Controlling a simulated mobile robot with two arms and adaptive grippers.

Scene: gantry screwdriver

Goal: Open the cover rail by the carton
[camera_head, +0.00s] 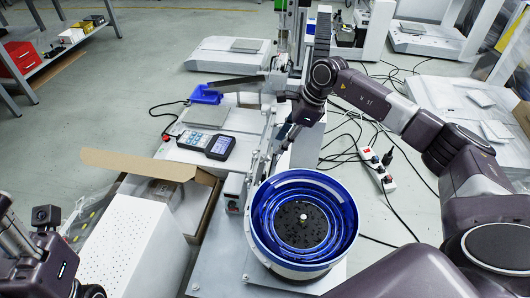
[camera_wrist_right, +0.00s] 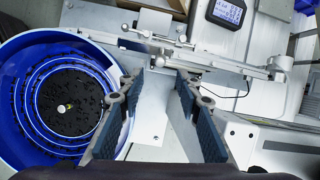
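A long silver rail (camera_wrist_right: 215,58) with rods and small knobs runs across the upper part of the right wrist view, beside the bowl feeder. In the head view the rail strip (camera_head: 262,140) is partly hidden by my right arm. The open brown carton (camera_head: 150,166) lies left of the feeder with a flap spread out. My right gripper (camera_wrist_right: 160,80) is open, with nothing between its blue-padded fingers; the rail lies beyond the fingertips. In the head view the right gripper (camera_head: 283,143) is over the rail area. My left gripper (camera_head: 55,262) is at the lower left, its fingers unclear.
The blue bowl feeder (camera_head: 346,237) stands close to the right gripper, below it in the head view. A handheld device with a screen (camera_head: 220,147) and a white perforated box (camera_head: 128,247) stand to the left. Cables and a power strip (camera_head: 377,168) lie on the floor.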

